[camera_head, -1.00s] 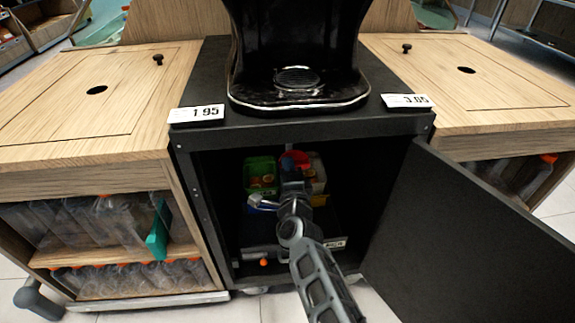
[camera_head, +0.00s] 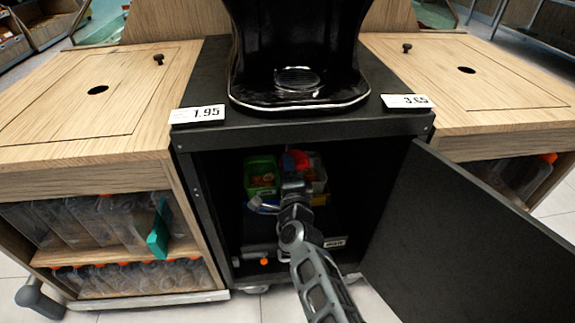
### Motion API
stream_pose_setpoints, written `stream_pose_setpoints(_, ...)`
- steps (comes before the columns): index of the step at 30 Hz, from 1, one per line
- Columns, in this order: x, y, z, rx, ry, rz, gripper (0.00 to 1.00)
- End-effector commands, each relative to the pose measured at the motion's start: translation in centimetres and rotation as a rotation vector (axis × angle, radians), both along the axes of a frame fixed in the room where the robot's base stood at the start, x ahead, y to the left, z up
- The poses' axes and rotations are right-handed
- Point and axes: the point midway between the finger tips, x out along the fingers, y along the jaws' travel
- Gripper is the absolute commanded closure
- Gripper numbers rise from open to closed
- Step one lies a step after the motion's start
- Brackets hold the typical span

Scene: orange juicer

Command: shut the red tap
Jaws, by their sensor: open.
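A red part (camera_head: 298,158), which looks like the red tap, shows at the back of the open black cabinet under the juicer. My gripper (camera_head: 293,183) reaches into the cabinet and lies just below and in front of the red part in this view. My gripper is open. Its fingertips are mostly hidden behind my own wrist, so I cannot tell whether they touch the tap. The lower part of the tap is hidden too.
A green container (camera_head: 262,175) stands left of my gripper inside the cabinet. The black cabinet door (camera_head: 455,240) hangs open on the right. The black juicer (camera_head: 298,85) stands on top. A small orange thing (camera_head: 264,262) lies low at the cabinet's front left.

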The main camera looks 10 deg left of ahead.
Motion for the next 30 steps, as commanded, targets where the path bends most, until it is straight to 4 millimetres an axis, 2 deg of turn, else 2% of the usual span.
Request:
stream_pose_setpoints(9,-4.7,-1.3,0.3,-0.001,0.002,0.002,0.60)
stream_pose_setpoints(13,-6.0,-1.7,0.2,-0.001,0.001,0.001,0.60)
stream_pose_setpoints(18,-6.7,-1.9,0.1,-0.001,0.000,0.001,0.60)
stream_pose_setpoints(30,-6.6,-1.9,0.0,0.000,0.000,0.000,0.60)
